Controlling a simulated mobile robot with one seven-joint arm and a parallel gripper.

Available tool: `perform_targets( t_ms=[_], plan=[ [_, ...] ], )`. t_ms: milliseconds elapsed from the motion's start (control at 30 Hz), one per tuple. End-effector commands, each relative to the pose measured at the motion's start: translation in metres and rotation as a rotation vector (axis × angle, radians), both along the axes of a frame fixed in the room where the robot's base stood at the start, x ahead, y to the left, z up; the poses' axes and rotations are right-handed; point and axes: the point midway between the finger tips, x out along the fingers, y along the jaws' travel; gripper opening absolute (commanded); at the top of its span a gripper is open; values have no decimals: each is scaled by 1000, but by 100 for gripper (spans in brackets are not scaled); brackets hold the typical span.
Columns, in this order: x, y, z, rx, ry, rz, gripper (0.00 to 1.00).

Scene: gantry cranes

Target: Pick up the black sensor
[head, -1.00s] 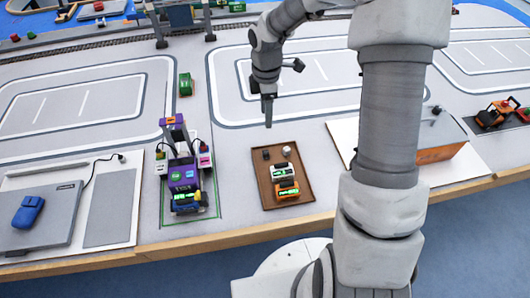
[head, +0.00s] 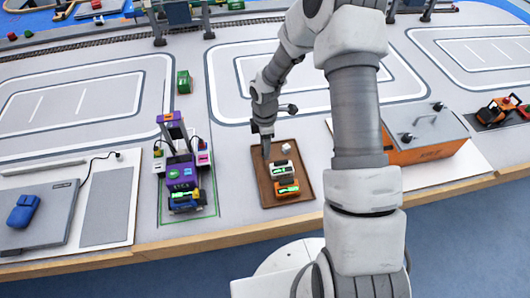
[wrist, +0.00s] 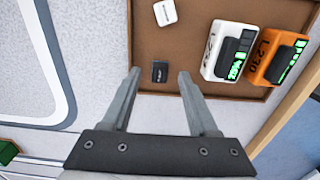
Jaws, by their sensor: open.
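The black sensor (wrist: 160,71) is a small dark block lying in the brown tray (wrist: 215,105), near the tray's edge. In the wrist view it shows between and just beyond the fingertips of my gripper (wrist: 161,75), which is open and empty. In the head view my gripper (head: 266,150) is over the tray's far left corner and hides the sensor. I cannot tell how high the fingertips are above it.
The tray also holds a white cube (wrist: 165,12), a white device (wrist: 228,50) and an orange device (wrist: 275,55). A purple crane model (head: 181,173) stands left of the tray. An orange and grey box (head: 425,135) stands to the right.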

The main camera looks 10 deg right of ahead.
Motion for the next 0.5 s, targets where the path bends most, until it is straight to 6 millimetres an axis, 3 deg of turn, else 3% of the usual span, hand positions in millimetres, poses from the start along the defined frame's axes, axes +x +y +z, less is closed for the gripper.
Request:
perform_targets(
  t_ms=[100, 333, 367, 500],
  plan=[
    [0, 0, -11, 0, 0, 0, 60],
    [1, 0, -12, 0, -2, -1, 60],
    [1, 0, -12, 0, -2, -1, 58],
    [1, 0, -11, 0, -1, 0, 33]
  ],
)
